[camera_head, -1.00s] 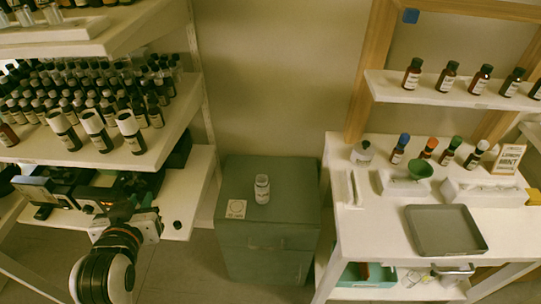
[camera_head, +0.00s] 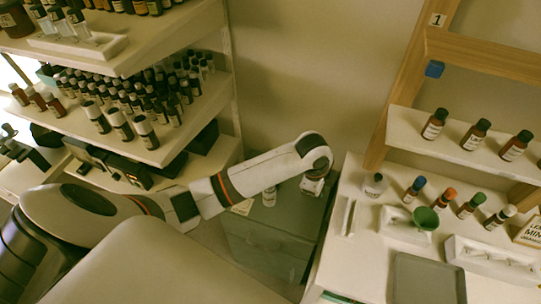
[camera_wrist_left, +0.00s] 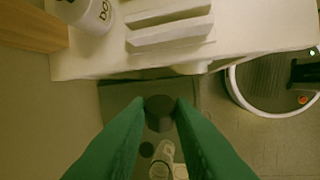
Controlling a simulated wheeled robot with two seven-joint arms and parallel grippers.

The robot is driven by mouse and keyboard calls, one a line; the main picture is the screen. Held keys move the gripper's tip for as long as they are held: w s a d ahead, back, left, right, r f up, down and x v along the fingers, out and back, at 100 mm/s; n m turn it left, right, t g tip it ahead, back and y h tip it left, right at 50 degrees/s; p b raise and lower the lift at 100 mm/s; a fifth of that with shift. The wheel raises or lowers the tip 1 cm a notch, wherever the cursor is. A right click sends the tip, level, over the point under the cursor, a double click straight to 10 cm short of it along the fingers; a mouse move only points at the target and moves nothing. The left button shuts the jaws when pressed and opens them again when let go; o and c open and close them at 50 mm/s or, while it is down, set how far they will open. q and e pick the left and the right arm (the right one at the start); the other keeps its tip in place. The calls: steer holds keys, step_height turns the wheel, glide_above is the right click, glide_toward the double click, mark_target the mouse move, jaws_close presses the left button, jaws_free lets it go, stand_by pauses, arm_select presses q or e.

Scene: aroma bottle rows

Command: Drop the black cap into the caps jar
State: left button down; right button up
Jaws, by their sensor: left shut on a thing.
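My left gripper (camera_head: 313,186) is over the right side of the grey cabinet in the head view. In the left wrist view its green fingers (camera_wrist_left: 159,112) are shut on the black cap (camera_wrist_left: 158,104). The caps jar (camera_head: 269,197), small and clear with a pale label, stands on the cabinet left of the gripper, partly behind my arm. The jar also shows below the cap in the left wrist view (camera_wrist_left: 162,160), partly hidden by the fingers. The cap is above the cabinet top and apart from the jar. My right gripper is out of view.
The grey cabinet (camera_head: 262,240) stands between the bottle shelves (camera_head: 165,150) and the white worktable (camera_head: 365,225). The worktable's edge is close to the gripper. A white bottle (camera_head: 375,185) stands near that edge.

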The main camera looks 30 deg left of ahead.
arm_select(q)
steer(key=a+f+m+y+p, duration=0.2)
steer(key=a+m+y+p, duration=0.15)
steer(key=a, duration=0.35)
steer(key=m+t+p, duration=0.1)
steer(key=m+t, duration=0.1)
steer(key=m, duration=0.2)
glide_above(269, 194)
steer(key=f, duration=0.1)
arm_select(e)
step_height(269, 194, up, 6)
arm_select(q)
step_height(269, 194, down, 9)
steer(key=b, duration=0.8)
steer(key=shift+w+a+b, duration=0.2)
steer(key=shift+w+b, duration=0.1)
steer(key=shift+b, duration=0.05)
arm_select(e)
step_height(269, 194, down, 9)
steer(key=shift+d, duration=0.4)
arm_select(q)
steer(key=shift+y, duration=0.25)
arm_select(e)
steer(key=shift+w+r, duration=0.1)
arm_select(q)
steer(key=c, duration=1.2)
jaws_free()
steer(key=shift+o, duration=0.2)
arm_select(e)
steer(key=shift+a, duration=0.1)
